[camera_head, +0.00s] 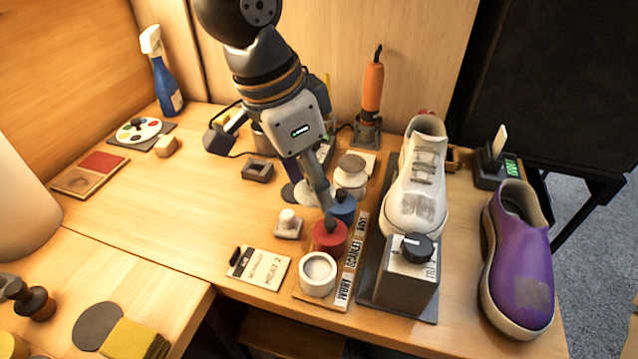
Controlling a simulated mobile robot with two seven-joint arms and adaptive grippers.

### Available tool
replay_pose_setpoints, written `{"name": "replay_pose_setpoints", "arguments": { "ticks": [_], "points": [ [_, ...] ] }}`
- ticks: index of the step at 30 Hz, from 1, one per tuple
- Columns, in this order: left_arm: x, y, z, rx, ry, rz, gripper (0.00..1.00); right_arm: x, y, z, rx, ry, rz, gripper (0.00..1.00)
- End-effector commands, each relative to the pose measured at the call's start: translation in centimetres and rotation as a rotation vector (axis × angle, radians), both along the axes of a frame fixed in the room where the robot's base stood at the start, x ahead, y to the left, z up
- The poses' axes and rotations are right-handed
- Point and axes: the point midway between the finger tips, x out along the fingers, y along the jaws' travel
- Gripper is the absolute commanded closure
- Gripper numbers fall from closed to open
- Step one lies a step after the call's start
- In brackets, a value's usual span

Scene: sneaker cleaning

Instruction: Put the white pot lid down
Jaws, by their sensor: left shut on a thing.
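My left gripper (321,196) reaches down from the top over the middle of the bench, with its fingertips beside the blue pot (342,207). It is shut on a pale round piece (304,194), which looks like the white pot lid and is partly hidden behind the fingers. Whether that piece touches the bench I cannot tell. The white pot (318,274) stands uncovered at the front of the labelled pot stand (343,290), with pale contents showing. The red pot (329,238) stands between the white and blue pots. My right gripper is out of view.
A white sneaker (416,188) stands right of the pots, behind a grey dial box (407,277). A purple shoe (520,260) is farther right. A small white-knobbed item (288,222) and a heat card (260,268) lie left of the pots. The bench's left middle is clear.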

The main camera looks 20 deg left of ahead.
Motion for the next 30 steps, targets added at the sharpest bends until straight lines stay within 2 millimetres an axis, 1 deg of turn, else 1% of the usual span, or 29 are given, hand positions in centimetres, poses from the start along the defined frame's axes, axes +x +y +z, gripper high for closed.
{"name": "replay_pose_setpoints", "arguments": {
  "ticks": [2,5,11,13,15,18,25,27,30],
  "points": [
    [0.4,0.4,-0.2,-0.001,-0.002,0.01,0.7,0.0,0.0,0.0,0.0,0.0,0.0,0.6],
    [1.9,1.6,-1.1,-0.003,0.001,0.015,0.7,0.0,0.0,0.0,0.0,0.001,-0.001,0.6],
    [6.1,4.8,-3.6,-0.003,0.003,0.014,0.7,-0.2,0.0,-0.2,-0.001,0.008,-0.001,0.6],
    [7.5,5.9,-4.6,-0.003,0.005,0.015,0.7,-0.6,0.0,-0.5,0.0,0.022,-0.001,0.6],
    [8.4,6.6,-6.6,-0.001,0.013,0.013,0.7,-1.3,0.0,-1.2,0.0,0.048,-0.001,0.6],
    [9.5,7.5,-8.3,-0.001,0.011,0.011,0.7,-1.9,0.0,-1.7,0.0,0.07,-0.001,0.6],
    [10.9,8.5,-9.9,-0.002,0.003,0.011,0.7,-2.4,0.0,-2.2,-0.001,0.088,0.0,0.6],
    [11.2,8.8,-11.0,0.001,0.006,0.008,0.7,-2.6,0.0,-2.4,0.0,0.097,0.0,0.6],
    [11.1,8.7,-13.0,0.001,0.006,0.009,0.7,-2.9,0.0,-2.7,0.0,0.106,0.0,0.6]
  ]
}}
